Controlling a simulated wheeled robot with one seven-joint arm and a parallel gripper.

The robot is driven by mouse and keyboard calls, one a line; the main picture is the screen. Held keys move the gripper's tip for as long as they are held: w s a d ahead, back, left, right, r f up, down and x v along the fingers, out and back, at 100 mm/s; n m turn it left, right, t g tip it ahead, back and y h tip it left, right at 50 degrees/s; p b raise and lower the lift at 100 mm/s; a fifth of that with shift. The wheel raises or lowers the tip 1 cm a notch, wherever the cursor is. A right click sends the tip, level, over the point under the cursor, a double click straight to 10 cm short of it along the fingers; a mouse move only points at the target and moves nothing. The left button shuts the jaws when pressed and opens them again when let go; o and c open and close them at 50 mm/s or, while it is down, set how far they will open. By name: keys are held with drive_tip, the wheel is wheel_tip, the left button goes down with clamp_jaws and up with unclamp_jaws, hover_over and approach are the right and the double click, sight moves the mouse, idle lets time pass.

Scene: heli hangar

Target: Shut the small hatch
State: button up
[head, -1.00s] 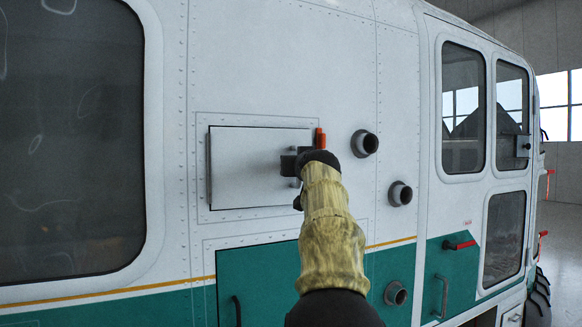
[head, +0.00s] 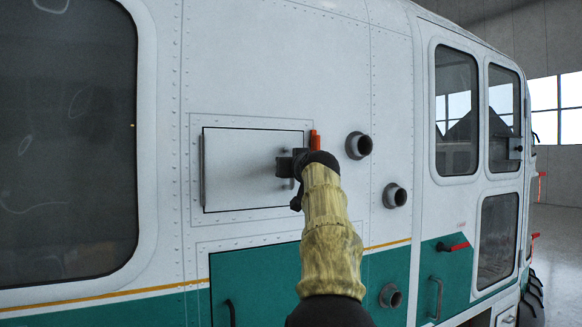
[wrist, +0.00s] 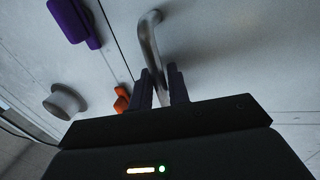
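The small hatch (head: 235,170) is a pale rectangular panel in the white side of the helicopter, with a hinge bar along its left edge. It looks flush or almost flush, with a thin dark gap around it; I cannot tell whether it is fully closed. My gripper (head: 291,165) is at the hatch's right side. In the wrist view, the bent metal handle (wrist: 150,45) passes between the fingers of my gripper (wrist: 161,85), which look closed on it. My gripper and arm hide part of the hatch's right edge.
An orange latch piece (head: 315,140) sits just right of the hatch. Two round grey ports (head: 359,145) (head: 395,195) stick out farther right, and another (head: 390,296) lies below. A green panel with a dark handle (head: 231,312) is underneath. A large dark window (head: 65,140) is at left.

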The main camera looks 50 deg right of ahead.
drive_tip(key=shift+w+d+f, duration=0.1)
drive_tip(key=shift+w+d, duration=0.05)
drive_tip(key=b+v, duration=1.1)
drive_tip(key=v, duration=0.6)
idle(0.3)
